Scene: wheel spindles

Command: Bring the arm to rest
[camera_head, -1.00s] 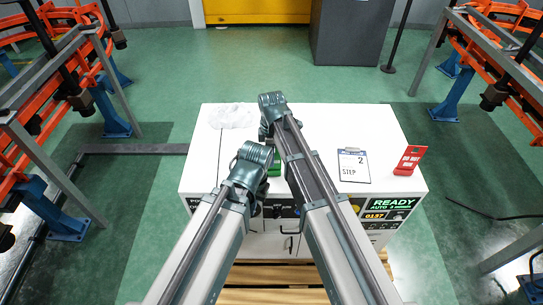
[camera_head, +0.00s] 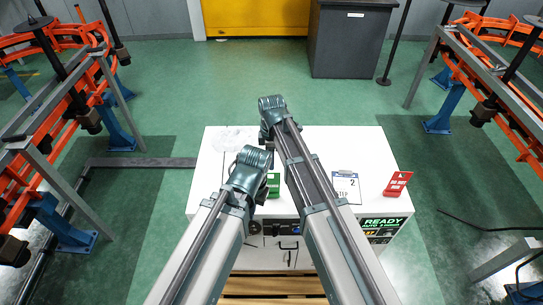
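My two arms reach forward from the bottom of the view over a white cabinet (camera_head: 350,150). My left gripper (camera_head: 258,192) is the lower one. Its fingers are mostly hidden behind its own wrist, above the cabinet's front edge. My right gripper (camera_head: 268,138) is farther up, over the middle of the white top, and its fingers are also hidden by the wrist. I cannot see whether either gripper is open, shut or holding anything. A green block-like item (camera_head: 273,185) shows between the two arms near the cabinet's front.
A clipboard (camera_head: 346,186) and a red sign (camera_head: 397,184) are on the top's right side. Orange racks (camera_head: 95,100) stand at the left and others (camera_head: 500,118) at the right. A dark grey bin (camera_head: 350,42) stands behind.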

